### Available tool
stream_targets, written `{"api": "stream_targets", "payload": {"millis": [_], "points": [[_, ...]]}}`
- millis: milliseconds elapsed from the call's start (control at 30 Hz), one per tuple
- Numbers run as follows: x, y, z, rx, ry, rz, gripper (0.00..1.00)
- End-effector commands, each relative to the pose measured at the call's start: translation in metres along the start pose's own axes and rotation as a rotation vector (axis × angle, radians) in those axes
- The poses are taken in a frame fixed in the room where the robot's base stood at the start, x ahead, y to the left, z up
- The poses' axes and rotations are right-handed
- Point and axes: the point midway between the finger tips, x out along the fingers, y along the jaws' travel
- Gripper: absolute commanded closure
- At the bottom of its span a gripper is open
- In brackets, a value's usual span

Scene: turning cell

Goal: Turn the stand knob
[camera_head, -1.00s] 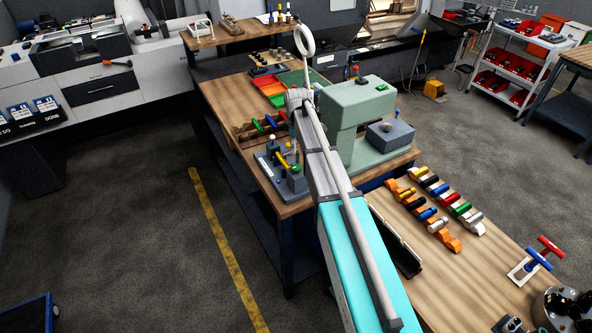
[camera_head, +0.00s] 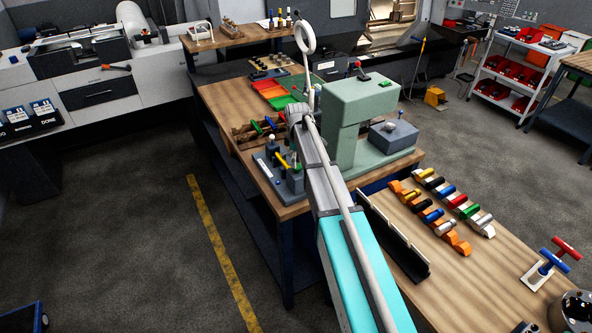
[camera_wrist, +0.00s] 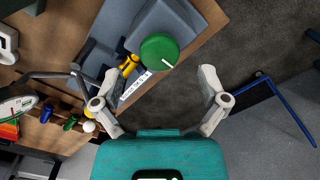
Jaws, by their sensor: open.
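The stand knob (camera_wrist: 160,51) is round and green with a white pointer line, on a grey block of the stand (camera_wrist: 178,22) in the wrist view. A white label strip with small print (camera_wrist: 135,88) lies beside it. My gripper (camera_wrist: 143,72) is open, its two fingers spread wide with the knob between and a little beyond them, apart from both fingers.
A yellow part (camera_wrist: 129,66) sits left of the knob, close to the left finger. A pale green press (camera_head: 355,110) stands right of my arm in the head view. Several coloured-handled tools (camera_head: 262,126) lie behind the stand. The floor left of the bench (camera_head: 130,220) is clear.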

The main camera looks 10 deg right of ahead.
Motion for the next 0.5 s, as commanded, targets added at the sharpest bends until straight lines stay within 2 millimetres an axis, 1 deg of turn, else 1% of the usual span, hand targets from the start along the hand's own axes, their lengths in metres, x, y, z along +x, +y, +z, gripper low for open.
{"api": "stream_targets", "payload": {"millis": [33,200,500], "points": [[0.008,0.000,0.000,0.000,0.000,0.000,0.07],[0.019,0.000,0.000,0.000,0.000,0.000,0.07],[0.029,0.000,0.000,0.000,0.000,0.000,0.07]]}}
